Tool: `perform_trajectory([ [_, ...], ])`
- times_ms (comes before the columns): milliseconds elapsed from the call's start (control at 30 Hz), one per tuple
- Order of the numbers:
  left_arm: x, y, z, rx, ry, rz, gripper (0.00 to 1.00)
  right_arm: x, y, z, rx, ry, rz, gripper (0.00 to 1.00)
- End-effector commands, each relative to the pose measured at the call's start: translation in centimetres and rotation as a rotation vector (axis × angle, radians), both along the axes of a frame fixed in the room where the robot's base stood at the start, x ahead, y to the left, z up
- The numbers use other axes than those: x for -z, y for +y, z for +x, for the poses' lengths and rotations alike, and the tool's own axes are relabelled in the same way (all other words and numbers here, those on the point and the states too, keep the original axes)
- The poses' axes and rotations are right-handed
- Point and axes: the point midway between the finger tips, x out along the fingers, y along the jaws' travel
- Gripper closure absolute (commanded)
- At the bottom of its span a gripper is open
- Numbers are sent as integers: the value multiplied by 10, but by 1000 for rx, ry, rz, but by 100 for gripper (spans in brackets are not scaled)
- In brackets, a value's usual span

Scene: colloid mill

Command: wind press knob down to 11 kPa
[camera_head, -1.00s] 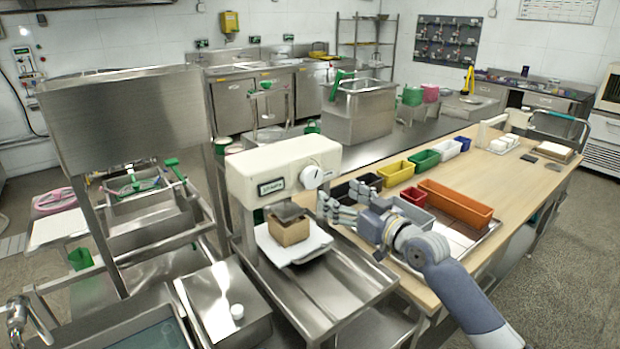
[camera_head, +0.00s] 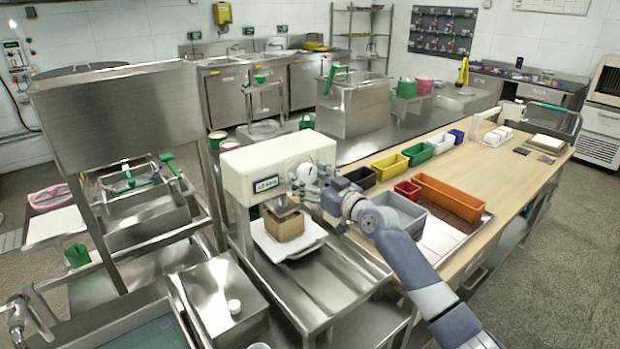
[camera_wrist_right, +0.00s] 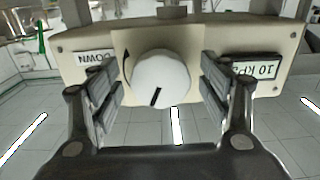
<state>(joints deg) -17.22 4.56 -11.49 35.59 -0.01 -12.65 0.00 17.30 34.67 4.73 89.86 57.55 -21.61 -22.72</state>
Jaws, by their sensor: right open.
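The cream press (camera_head: 262,166) stands on a steel bench, with a white round knob (camera_head: 307,172) on its front and a small display (camera_head: 266,184) to the left of it. In the right wrist view the knob (camera_wrist_right: 160,78) has a black pointer mark. My right gripper (camera_head: 318,186) is at the knob. Its open fingers (camera_wrist_right: 158,90) stand on either side of the knob, with gaps between. My left gripper is not in view.
A brown block (camera_head: 285,226) sits under the press head on a white plate (camera_head: 262,243). Colored bins, including an orange one (camera_head: 450,198), stand on the wooden table (camera_head: 500,183) to the right. A steel box (camera_head: 215,290) stands in front left.

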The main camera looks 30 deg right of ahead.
Motion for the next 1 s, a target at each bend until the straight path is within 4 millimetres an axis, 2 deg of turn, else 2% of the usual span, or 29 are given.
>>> perform_trajectory([
  [133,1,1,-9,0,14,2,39,0,0,0,0,0,0,29],
  [333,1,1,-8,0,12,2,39,0,0,0,0,0,0,73],
  [633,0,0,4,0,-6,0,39,0,0,0,0,6,74,73],
  [800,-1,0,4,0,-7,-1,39,0,0,0,0,13,166,73],
  [1000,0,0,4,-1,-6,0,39,0,0,0,0,14,186,73],
])
